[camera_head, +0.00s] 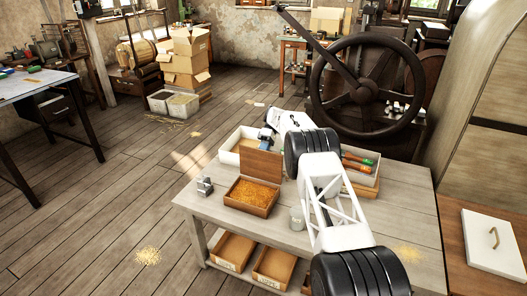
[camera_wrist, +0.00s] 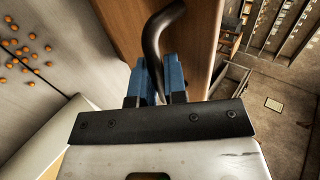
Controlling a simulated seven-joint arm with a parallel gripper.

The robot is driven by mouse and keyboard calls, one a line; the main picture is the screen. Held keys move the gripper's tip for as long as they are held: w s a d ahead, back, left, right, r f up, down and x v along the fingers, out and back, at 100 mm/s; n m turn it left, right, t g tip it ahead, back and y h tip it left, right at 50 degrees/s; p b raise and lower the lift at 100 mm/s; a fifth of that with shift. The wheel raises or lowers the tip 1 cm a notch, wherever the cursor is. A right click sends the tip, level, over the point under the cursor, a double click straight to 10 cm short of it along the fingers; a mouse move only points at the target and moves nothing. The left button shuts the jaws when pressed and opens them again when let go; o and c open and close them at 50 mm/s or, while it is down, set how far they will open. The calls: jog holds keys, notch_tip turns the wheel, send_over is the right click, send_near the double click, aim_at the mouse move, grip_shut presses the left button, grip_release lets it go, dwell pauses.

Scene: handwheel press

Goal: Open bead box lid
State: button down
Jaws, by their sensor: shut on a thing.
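The bead box (camera_head: 243,208) is a small wooden box full of orange beads on the grey table. Its wooden lid (camera_head: 262,164) stands up steeply at the box's back edge, so the box is open. My gripper (camera_head: 267,133) is at the top of the lid, partly hidden by my arm. In the wrist view its blue fingers (camera_wrist: 161,82) are shut on a dark curved handle (camera_wrist: 158,40), beside a wooden panel (camera_wrist: 120,25) that looks like the lid.
A small metal block (camera_head: 205,186) and a glass jar (camera_head: 297,217) stand on the table (camera_head: 225,222). A pale tray (camera_head: 229,155) is behind the box. Tools with green and orange handles (camera_head: 358,163) lie to the right. A large dark handwheel (camera_head: 316,85) stands behind.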

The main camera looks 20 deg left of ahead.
jog(key=shift+s+f, duration=0.1)
jog(key=shift+f, duration=0.35)
jog(key=c, duration=1.2)
grip_release()
jog(key=shift+r, duration=0.15)
jog(key=shift+o, duration=0.2)
jog(key=shift+r, duration=0.2)
jog(key=shift+r, duration=1.75)
jog(key=s+d+r, duration=0.1)
jog(key=s+d, duration=0.7)
jog(key=s, duration=0.5)
jog(key=shift+s+d+r, duration=0.15)
jog(key=shift+d+r, duration=0.1)
jog(key=shift+d, duration=0.1)
